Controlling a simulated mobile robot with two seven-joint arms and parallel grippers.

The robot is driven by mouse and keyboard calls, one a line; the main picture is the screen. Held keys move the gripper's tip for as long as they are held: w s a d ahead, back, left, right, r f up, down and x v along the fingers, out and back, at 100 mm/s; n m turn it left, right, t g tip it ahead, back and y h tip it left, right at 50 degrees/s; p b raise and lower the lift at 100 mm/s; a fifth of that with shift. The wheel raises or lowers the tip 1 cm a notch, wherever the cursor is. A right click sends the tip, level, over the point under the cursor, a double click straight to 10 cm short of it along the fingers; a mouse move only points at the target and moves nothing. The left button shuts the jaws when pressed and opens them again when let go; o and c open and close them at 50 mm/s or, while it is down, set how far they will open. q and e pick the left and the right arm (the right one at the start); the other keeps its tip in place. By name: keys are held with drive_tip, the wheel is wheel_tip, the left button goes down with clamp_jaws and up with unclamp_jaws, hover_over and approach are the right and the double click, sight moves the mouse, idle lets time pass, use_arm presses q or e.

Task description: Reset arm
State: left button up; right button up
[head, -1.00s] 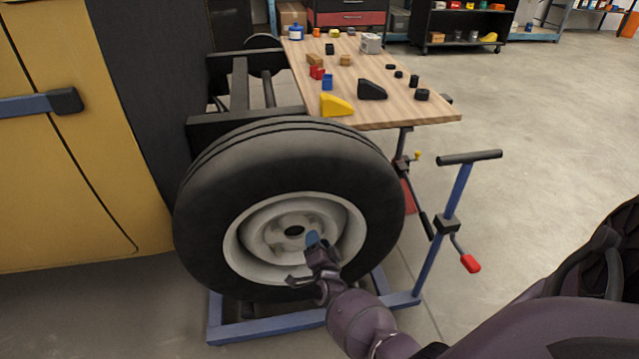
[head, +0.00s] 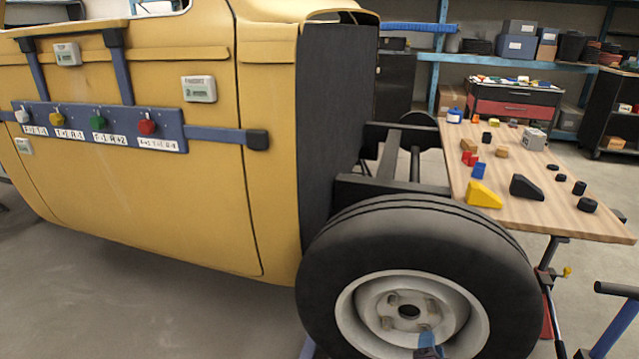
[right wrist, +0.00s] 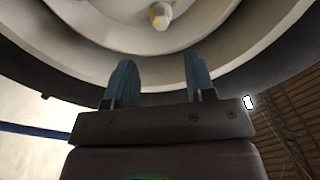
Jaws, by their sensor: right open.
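My right gripper (right wrist: 158,82) is open in the right wrist view. Its two blue fingers stand apart with nothing between them, facing the pale wheel rim. In the head view only the tip of the right gripper (head: 428,345) shows at the bottom edge, in front of the lower part of the rim. The black tyre (head: 345,240) with its grey-white rim (head: 365,290) stands beside the yellow vehicle body. A yellowish lug nut (right wrist: 160,16) shows on the wheel in the right wrist view. Whether the gripper touches the wheel I cannot tell. My left gripper is not in view.
The yellow body shell (head: 200,180) fills the left, with a blue panel (head: 95,125) of coloured knobs. A wooden table (head: 540,218) with blocks and black pieces stands right of the wheel. A blue stand (head: 615,325) is at lower right. Open floor (head: 130,310) lies lower left.

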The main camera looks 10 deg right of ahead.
drive_tip(key=s+a+r+n+g+y, duration=0.25)
drive_tip(key=s+a+r+n, duration=0.35)
drive_tip(key=s, duration=0.6)
drive_tip(key=s+a+r+n+g+y, duration=0.15)
drive_tip(key=s+a+n+y, duration=0.25)
drive_tip(key=s+n, duration=0.6)
drive_tip(key=s+a+r+n+g+y, duration=0.1)
drive_tip(key=s+a+r+n+y, duration=0.25)
drive_tip(key=s, duration=1.15)
use_arm(q)
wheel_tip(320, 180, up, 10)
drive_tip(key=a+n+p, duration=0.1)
drive_tip(key=p, duration=1.4)
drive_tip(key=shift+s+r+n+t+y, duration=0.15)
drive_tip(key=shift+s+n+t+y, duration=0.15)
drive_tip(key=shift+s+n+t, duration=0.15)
use_arm(e)
wheel_tip(320, 180, up, 12)
drive_tip(key=shift+s+f+m+t+h, duration=0.2)
drive_tip(key=shift+s+m+t+h, duration=0.1)
drive_tip(key=shift+m+h, duration=0.15)
drive_tip(key=shift+d+f, duration=0.1)
drive_tip(key=shift+f, duration=0.05)
